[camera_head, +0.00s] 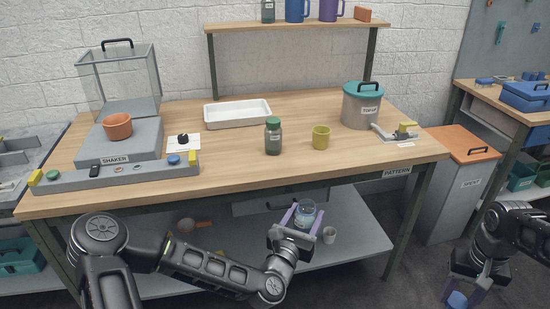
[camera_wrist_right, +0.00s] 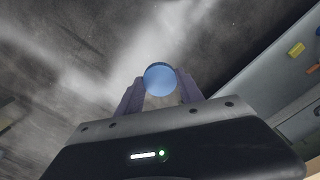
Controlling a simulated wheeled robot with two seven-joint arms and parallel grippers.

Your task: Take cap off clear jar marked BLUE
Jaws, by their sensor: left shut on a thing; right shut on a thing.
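A clear jar (camera_head: 305,212) is held between the fingers of my left gripper (camera_head: 302,220), in front of the table's front edge. The jar looks upright and no cap shows on it; any marking on it is too small to read. My right gripper (camera_head: 464,290) is low at the right, well apart from the jar, and is shut on a round blue cap (camera_head: 457,299). In the right wrist view the blue cap (camera_wrist_right: 160,78) sits between the two fingertips.
A lower shelf (camera_head: 350,235) holds a small cup (camera_head: 329,235). A grey bin (camera_head: 455,180) stands at the right.

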